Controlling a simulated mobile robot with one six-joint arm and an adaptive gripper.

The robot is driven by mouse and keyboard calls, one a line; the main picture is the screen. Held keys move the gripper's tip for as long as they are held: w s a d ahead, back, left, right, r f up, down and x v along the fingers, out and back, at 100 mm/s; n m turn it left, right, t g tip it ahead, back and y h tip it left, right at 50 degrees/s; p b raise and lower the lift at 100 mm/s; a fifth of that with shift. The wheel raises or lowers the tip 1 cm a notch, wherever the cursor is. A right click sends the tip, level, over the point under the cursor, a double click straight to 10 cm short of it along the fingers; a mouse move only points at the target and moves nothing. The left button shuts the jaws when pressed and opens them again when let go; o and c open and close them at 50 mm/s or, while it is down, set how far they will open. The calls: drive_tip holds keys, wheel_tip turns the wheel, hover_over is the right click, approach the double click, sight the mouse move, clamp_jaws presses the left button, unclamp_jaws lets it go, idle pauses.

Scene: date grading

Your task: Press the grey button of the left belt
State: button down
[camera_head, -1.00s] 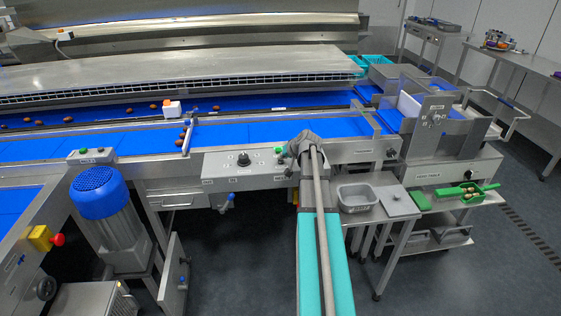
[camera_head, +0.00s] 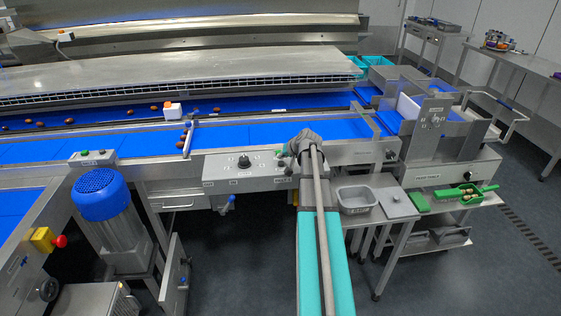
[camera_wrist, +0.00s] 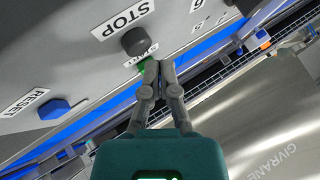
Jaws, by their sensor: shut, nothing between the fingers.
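In the wrist view a slanted panel carries a dark grey button (camera_wrist: 135,41) beside a STOP label. A green button (camera_wrist: 145,65) beside a START label is partly hidden behind my fingertips. A blue button (camera_wrist: 53,109) sits by a RESET label. My gripper (camera_wrist: 158,66) is shut and empty, its tips over the green button's side and below the grey one. Contact cannot be told. In the head view my gripper (camera_head: 303,142) is by the middle control box (camera_head: 250,170). A smaller box (camera_head: 94,158) with a green button stands at the left, away from my gripper.
Blue belts (camera_head: 240,136) run behind the control box, with several dates on the far one. A blue-topped motor (camera_head: 99,190) and a red emergency button (camera_head: 60,241) are at the left. A grey tub (camera_head: 355,198) stands on a side shelf at the right.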

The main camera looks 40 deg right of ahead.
sight(281, 163)
drive_tip(key=shift+r, duration=0.1)
idle(0.3)
wheel_tip(281, 163, up, 5)
drive_tip(key=p, duration=0.5)
drive_tip(key=shift+a, duration=0.1)
idle(0.9)
drive_tip(key=s+a+f+n+g+y, duration=0.1)
drive_tip(key=s+a+f+n+g, duration=0.1)
drive_tip(key=a, duration=1)
drive_tip(key=s+a+f+n+g+y, duration=0.1)
drive_tip(key=a+f+n+g, duration=0.15)
drive_tip(key=a, duration=0.95)
drive_tip(key=s+a+n+g+h, duration=0.1)
drive_tip(key=s+a+n+g, duration=0.1)
drive_tip(key=s+a, duration=0.4)
drive_tip(key=s+a+f+n+g+h, duration=0.1)
drive_tip(key=s+a+g, duration=0.1)
drive_tip(key=s+a, duration=0.5)
drive_tip(key=a, duration=0.6)
drive_tip(key=shift+s+f+n+g+h, duration=0.15)
drive_tip(key=shift+n+g+h, duration=0.15)
drive_tip(key=shift+n+g, duration=0.05)
